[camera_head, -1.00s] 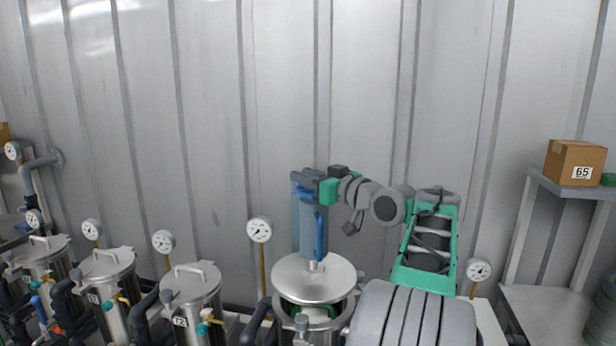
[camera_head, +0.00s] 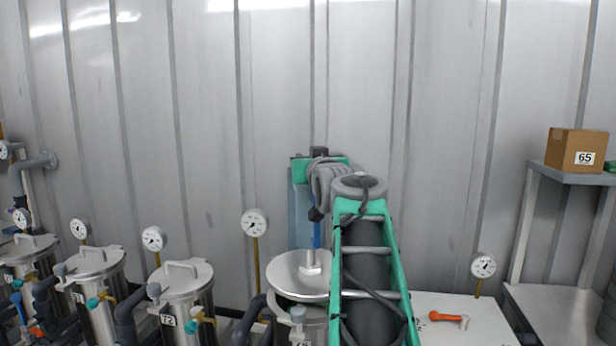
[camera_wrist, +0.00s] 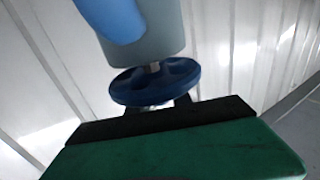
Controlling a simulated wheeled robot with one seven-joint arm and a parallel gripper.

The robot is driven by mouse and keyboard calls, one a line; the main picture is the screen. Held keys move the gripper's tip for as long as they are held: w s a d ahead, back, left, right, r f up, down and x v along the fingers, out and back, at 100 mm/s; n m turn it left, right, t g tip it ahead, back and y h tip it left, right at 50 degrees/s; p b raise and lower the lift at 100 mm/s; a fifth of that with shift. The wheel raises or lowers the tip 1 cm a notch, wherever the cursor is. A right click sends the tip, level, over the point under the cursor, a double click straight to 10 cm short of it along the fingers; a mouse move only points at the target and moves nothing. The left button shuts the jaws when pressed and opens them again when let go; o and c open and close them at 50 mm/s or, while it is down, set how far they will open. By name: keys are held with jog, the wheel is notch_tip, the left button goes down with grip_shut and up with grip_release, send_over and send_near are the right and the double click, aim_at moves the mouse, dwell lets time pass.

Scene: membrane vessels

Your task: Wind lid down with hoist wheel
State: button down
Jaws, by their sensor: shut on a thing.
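The blue hoist wheel (camera_wrist: 155,82) sits below a grey-blue housing (camera_wrist: 150,40) in the wrist view. My gripper (camera_wrist: 155,102) is shut on the wheel's near edge. In the head view, the blue hoist (camera_head: 302,215) stands behind my arm, which hides the wheel. The round steel lid (camera_head: 287,272) hangs level from the hoist, over the open vessel (camera_head: 290,330). My arm covers the right side of lid and vessel, so the gap between them is hard to judge.
Several closed steel vessels (camera_head: 185,280) with pipes and gauges stand to the left. An orange-handled tool (camera_head: 442,317) lies on a white top (camera_head: 465,335) at right. A shelf (camera_head: 570,175) with a cardboard box (camera_head: 577,150) is at far right. A ribbed wall closes the back.

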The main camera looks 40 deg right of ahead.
jog(key=m+g+h, duration=0.1)
jog(key=m+g+h+b, duration=0.1)
jog(key=h, duration=0.1)
jog(key=shift+f+m+h, duration=0.2)
jog(key=shift+m+h, duration=0.1)
jog(key=m+g+h, duration=0.1)
jog(key=g+h+p, duration=0.1)
jog(key=m+g+h, duration=0.1)
jog(key=shift+s+d+r+m+g, duration=0.2)
jog(key=shift+d+r+m+g, duration=0.1)
jog(key=shift+g, duration=0.1)
jog(key=m+g+p, duration=0.1)
jog(key=m+g+h+p, duration=0.1)
jog(key=g+p, duration=0.1)
jog(key=s+m+g+h+p, duration=0.1)
jog(key=p, duration=0.1)
jog(key=shift+d+r+m+g, duration=0.2)
jog(key=shift+d+m+g, duration=0.1)
jog(key=shift+g, duration=0.1)
jog(key=m+g+p, duration=0.1)
jog(key=g+p, duration=0.2)
jog(key=shift+s+m+h, duration=0.25)
jog(key=shift+m+h, duration=0.15)
jog(key=shift+s+d+f+m+g+p, duration=0.1)
jog(key=shift+s+f+m+g+p, duration=0.15)
jog(key=shift+m+g+p, duration=0.5)
jog(key=c, duration=1.1)
grip_release()
jog(key=shift+c, duration=0.2)
